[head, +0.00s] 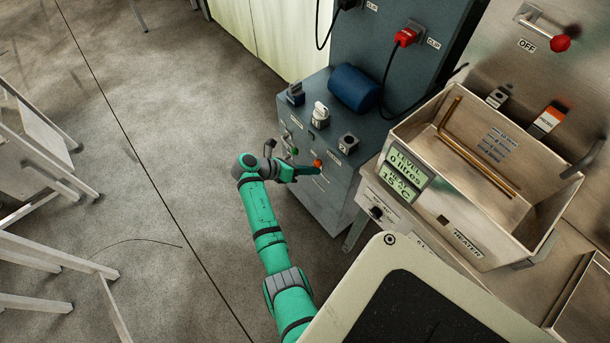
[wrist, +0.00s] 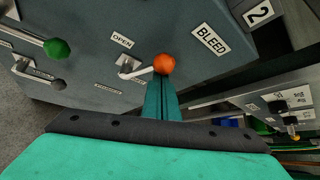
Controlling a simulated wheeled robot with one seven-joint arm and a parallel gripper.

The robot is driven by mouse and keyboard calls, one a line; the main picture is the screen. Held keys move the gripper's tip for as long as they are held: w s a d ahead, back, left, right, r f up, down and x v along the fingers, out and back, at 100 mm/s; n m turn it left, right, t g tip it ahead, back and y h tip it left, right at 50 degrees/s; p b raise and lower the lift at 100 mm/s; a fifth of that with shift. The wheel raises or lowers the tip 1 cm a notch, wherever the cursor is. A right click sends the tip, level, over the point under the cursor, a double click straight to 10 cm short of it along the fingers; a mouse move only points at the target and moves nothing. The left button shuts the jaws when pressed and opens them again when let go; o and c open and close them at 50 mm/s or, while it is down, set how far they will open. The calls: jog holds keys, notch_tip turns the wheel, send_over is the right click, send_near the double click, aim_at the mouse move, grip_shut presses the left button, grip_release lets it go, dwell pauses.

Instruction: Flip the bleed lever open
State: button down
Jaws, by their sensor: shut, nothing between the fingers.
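The bleed lever has an orange ball knob (wrist: 164,64) on a short metal stem. It is mounted on the dark cabinet face, near the BLEED label (wrist: 211,38). The OPEN label (wrist: 122,40) is above the lever's pivot, and the stem points right in the wrist view. In the head view the orange knob (head: 318,163) shows at the cabinet's front. My gripper (wrist: 161,85) is shut and empty, its fingertips right at the lower side of the knob. I cannot tell whether they touch it. In the head view my gripper (head: 307,170) reaches the cabinet from the left.
The cabinet (head: 322,205) stands beside a metal heater tank (head: 468,237). Open floor (head: 150,180) lies to the left.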

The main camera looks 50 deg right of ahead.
jog(key=shift+w+d+r, duration=0.1)
jog(key=shift+w+r, duration=0.1)
jog(key=shift+w, duration=0.5)
notch_tip(320, 180, down, 3)
jog(key=s+a, duration=0.2)
jog(key=w+v, duration=0.1)
jog(key=v, duration=0.8)
jog(key=shift+w, duration=0.2)
jog(key=shift+a+f, duration=0.15)
